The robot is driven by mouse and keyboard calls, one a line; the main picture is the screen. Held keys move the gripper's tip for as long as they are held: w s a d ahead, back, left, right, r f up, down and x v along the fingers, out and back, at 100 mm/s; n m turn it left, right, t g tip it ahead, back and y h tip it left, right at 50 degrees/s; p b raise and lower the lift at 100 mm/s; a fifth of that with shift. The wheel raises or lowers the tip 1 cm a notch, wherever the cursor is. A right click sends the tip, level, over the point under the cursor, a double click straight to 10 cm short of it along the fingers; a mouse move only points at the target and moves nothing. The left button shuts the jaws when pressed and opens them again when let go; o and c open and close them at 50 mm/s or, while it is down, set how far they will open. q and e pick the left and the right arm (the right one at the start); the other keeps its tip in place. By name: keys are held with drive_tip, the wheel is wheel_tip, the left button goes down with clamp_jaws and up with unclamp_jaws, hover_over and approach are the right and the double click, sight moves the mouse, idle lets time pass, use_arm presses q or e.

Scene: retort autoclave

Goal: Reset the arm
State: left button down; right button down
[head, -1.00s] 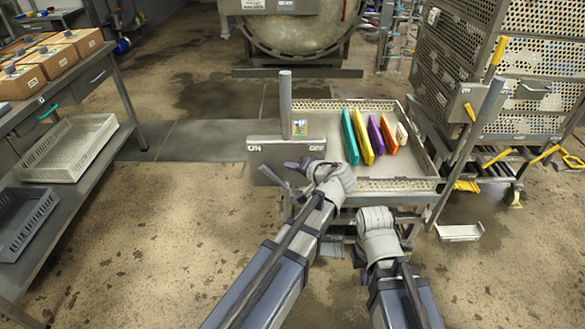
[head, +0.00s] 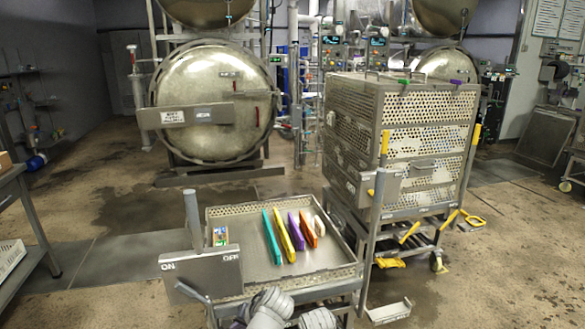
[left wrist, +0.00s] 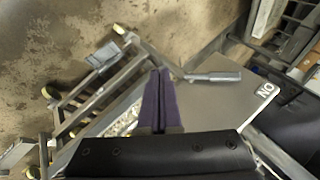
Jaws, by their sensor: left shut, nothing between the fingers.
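My left gripper (left wrist: 158,100) shows in the left wrist view with its two purple fingers together and nothing between them. It is above the frame of the cart, beside the grey ON/OFF panel (head: 203,272) and its lever. In the left wrist view the lever's grey handle (left wrist: 212,77) lies to the right of the fingertips, apart from them in the picture. The same lever (head: 192,291) shows at the panel's lower left in the head view. Parts of both my arms show at the bottom edge of the head view. My right gripper is out of sight.
A perforated tray (head: 300,283) on the cart holds several coloured upright pieces. A tall perforated basket stack (head: 420,150) on a wheeled trolley stands close on the right. A large round retort door (head: 212,110) is behind. Open floor lies to the left.

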use_arm(q)
drive_tip(key=s+d+f+m+g+h, duration=0.2)
drive_tip(key=s+d+f+g+h, duration=0.25)
drive_tip(key=s+d, duration=0.6)
wheel_tip(320, 180, up, 14)
drive_tip(key=s+p, duration=0.2)
drive_tip(key=p, duration=1.2)
drive_tip(key=shift+s+a, duration=0.25)
drive_tip(key=shift+s, duration=0.05)
